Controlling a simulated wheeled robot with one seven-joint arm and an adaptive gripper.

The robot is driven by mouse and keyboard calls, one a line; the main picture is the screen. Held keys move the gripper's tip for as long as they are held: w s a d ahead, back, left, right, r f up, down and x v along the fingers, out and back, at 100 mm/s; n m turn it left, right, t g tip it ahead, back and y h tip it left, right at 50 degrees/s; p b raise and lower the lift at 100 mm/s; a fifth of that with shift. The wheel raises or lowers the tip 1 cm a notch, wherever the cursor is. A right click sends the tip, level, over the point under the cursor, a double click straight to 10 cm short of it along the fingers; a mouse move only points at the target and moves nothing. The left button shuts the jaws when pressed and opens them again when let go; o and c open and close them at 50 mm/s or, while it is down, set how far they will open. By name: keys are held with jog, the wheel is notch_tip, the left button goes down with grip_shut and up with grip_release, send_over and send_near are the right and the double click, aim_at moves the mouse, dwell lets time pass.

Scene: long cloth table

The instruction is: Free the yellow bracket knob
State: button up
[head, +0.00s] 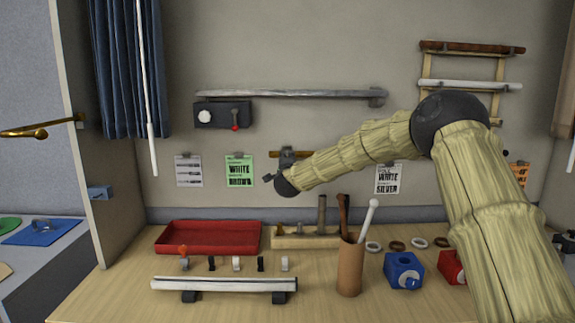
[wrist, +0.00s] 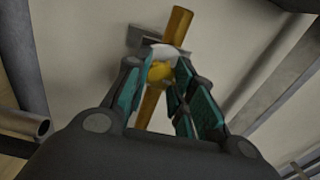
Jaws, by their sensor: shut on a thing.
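In the wrist view the yellow knob (wrist: 160,73) sits between the fingertips of my gripper (wrist: 158,68), which is shut on it. A yellow-brown bar (wrist: 180,26) runs behind the knob, with a pale round part and a grey plate against the wall around it. In the head view my gripper (head: 287,158) is at the back wall, in front of the short yellow-brown bar (head: 274,154). There the knob and most of the bracket are hidden by my gripper and wrist.
A long grey rail (head: 290,94) runs along the wall above. A dark box (head: 222,115) with a white dial and red-tipped lever is left of my gripper. Below are a red tray (head: 208,238), a wooden rack (head: 300,240) and a brown cup (head: 350,268) holding sticks.

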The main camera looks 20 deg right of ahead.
jog(key=shift+f+n, duration=0.1)
jog(key=shift+n, duration=0.5)
jog(key=o, duration=1.1)
jog(key=shift+c, duration=0.2)
jog(key=shift+s, duration=0.15)
jog(key=v, duration=1.1)
jog(key=shift+s, duration=0.35)
jog(key=shift+a, duration=0.15)
